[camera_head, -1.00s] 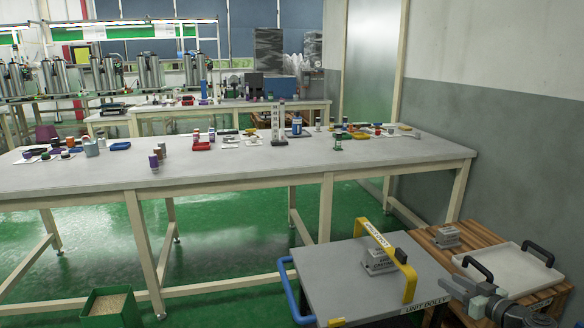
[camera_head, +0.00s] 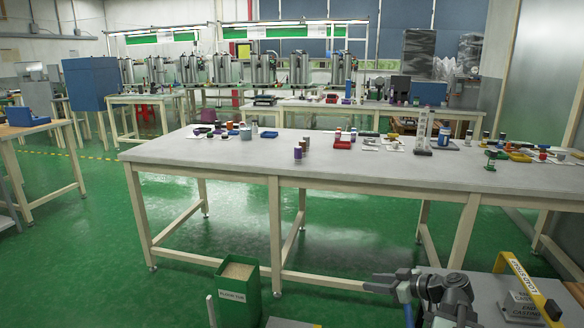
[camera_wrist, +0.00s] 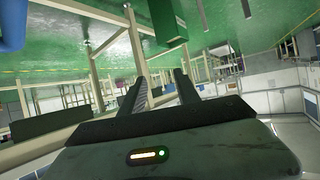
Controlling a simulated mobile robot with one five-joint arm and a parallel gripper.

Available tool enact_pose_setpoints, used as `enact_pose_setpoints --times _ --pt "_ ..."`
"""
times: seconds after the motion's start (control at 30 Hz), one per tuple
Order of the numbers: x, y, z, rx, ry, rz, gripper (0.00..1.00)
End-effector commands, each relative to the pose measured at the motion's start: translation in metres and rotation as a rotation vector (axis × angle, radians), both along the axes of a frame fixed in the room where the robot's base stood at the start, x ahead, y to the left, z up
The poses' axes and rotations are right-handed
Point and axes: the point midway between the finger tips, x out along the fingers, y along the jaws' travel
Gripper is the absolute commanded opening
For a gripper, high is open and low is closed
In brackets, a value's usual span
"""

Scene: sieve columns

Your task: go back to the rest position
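My gripper (camera_head: 384,284) shows at the bottom of the head view, low in front of the long table and folded near my body. In the wrist view the two fingers of my gripper (camera_wrist: 158,80) stand apart with a clear gap and nothing between them. The wrist view is turned over, with green floor at its top. My gripper touches nothing that I can see.
A long grey table (camera_head: 235,150) with several small jars and trays stands ahead. A green bin (camera_head: 238,285) of granules stands on the floor before it. A dolly with a yellow handle (camera_head: 530,285) is at lower right. Open green floor (camera_head: 90,240) lies left.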

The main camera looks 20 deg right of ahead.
Motion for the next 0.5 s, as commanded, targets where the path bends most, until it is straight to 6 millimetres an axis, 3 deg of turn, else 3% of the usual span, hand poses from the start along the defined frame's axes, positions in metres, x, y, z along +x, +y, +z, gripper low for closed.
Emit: enact_pose_setpoints --times 0.03,0.1,0.2,0.3,0.4,0.5 --pt "0.019 0.044 -0.007 -0.004 0.040 0.074 0.38" --pt "0.037 0.102 -0.020 -0.014 0.112 0.164 0.38" --pt "0.051 0.187 -0.040 -0.040 0.233 0.283 0.38" --pt "0.051 0.259 -0.059 -0.078 0.361 0.365 0.38" --pt "0.042 0.314 -0.076 -0.127 0.481 0.408 0.38" --pt "0.030 0.354 -0.091 -0.181 0.592 0.415 0.38"
